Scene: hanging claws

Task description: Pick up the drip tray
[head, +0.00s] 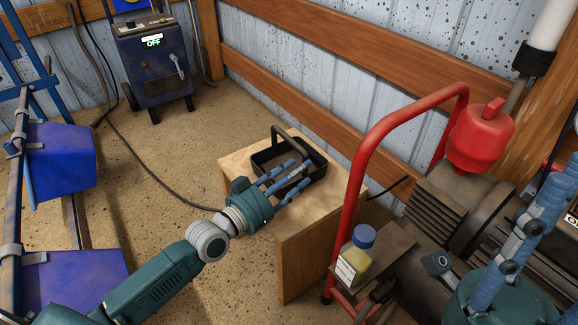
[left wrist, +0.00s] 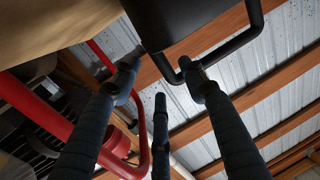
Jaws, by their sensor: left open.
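The drip tray (head: 290,157) is a black, open, shallow tray with a raised handle. It sits on a small wooden stand (head: 290,228) in the middle of the head view. My left gripper (head: 287,178) is open, its blue-grey fingers reaching over the near side of the tray. In the left wrist view, the dark tray (left wrist: 185,20) and its handle (left wrist: 240,45) are at the top, near the spread fingertips. The right fingertip overlaps the handle's end; contact cannot be told. My right gripper (head: 515,235) is at the lower right of the head view, away from the tray.
A red tubular frame (head: 362,165) with machinery rises just right of the stand; a yellow bottle (head: 356,253) stands there. Blue bins (head: 60,160) hang at left. A dark machine (head: 152,65) stands at the back left. A wood-railed metal wall is behind the stand.

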